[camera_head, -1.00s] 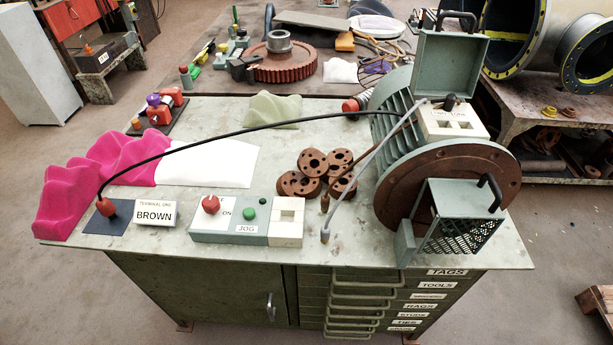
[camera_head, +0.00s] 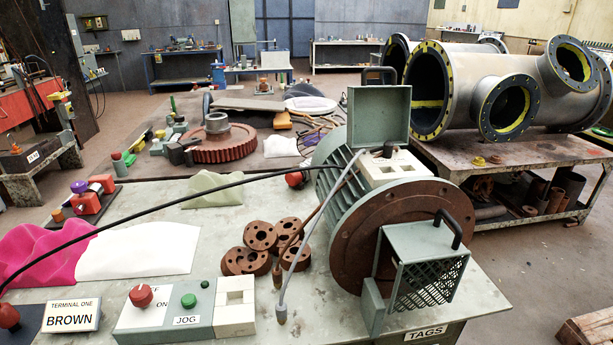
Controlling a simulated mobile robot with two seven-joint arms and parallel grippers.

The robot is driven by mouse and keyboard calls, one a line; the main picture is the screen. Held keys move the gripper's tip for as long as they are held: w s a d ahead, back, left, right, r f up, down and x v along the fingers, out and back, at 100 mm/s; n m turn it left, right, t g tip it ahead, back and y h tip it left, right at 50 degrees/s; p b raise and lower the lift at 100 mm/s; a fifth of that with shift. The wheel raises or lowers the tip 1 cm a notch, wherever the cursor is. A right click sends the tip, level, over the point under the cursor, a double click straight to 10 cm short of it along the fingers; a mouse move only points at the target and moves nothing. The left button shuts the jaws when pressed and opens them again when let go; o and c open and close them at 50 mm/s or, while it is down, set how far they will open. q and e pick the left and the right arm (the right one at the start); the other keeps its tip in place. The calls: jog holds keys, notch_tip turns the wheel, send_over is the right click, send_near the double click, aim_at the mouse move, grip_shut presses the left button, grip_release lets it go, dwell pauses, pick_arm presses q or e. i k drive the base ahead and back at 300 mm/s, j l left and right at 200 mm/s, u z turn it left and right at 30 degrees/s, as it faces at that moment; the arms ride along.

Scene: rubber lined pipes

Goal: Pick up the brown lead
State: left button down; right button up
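The brown lead (camera_head: 303,234) hangs from the open terminal box (camera_head: 393,167) on the green ribbed motor (camera_head: 333,158). It slopes down to the left and ends in a brown tip (camera_head: 277,275) in front of rusty round flanges. A grey lead (camera_head: 301,243) runs beside it, crosses near the box and ends in a grey tip lower down. A black lead (camera_head: 150,207) arches left from the motor to a red knob (camera_head: 8,316) beside a card (camera_head: 71,316) reading "TERMINAL ONE BROWN". Neither gripper is in view.
A control box (camera_head: 173,309) with red and green buttons and a white block stands at the front. Rusty flanges (camera_head: 262,236) are piled behind the lead tips. A mesh guard (camera_head: 427,283) and the motor's rusty flange stand right. Pink and white cloth (camera_head: 138,250) lies left.

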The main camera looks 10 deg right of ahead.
aim_at(277, 276)
jog(key=j+u, duration=0.25)
jog(key=u, duration=0.2)
jog(key=j+u, duration=0.3)
jog(key=u, duration=0.2)
jog(key=z, duration=1.45)
jog(key=k+l, duration=0.05)
